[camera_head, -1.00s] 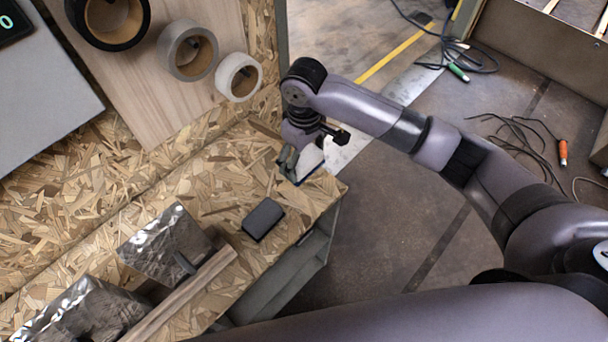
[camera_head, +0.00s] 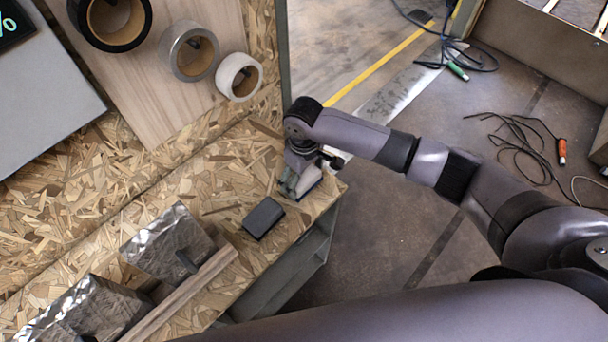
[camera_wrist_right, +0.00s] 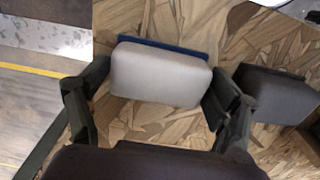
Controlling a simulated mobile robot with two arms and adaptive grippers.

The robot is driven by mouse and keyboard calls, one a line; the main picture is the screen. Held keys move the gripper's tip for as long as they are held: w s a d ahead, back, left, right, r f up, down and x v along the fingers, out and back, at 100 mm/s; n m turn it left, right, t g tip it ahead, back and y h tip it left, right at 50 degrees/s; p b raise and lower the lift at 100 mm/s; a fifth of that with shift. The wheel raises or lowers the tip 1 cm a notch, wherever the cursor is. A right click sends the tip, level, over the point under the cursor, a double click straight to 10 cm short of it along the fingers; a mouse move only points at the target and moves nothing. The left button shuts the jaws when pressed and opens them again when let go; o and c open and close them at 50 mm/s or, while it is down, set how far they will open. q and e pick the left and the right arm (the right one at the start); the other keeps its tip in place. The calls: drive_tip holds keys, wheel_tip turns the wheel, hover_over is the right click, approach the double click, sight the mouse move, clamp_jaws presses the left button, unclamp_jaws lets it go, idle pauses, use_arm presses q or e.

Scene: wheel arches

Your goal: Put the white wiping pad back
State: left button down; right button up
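The white wiping pad (camera_wrist_right: 160,76) has a blue backing along one edge and shows between my fingers in the right wrist view. It is by the corner of the chipboard bench (camera_head: 225,165); in the head view my gripper mostly hides it. My right gripper (camera_wrist_right: 155,92) is open, with one finger on each side of the pad. A gap shows at the left finger; I cannot tell whether the right finger touches. In the head view my right gripper (camera_head: 298,184) points down at the bench corner. My left gripper is not in view.
A dark grey pad (camera_head: 263,218) lies close to my right gripper; it also shows in the right wrist view (camera_wrist_right: 277,94). Tape rolls (camera_head: 238,77) hang on a wooden board. Foil-like blocks (camera_head: 168,243) and a wooden strip (camera_head: 190,290) stand at the lower left.

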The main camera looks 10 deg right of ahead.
sight(304, 176)
drive_tip(key=shift+o, duration=1.2)
drive_tip(key=shift+r, duration=0.1)
wheel_tip(304, 176, up, 12)
drive_tip(key=b, duration=0.1)
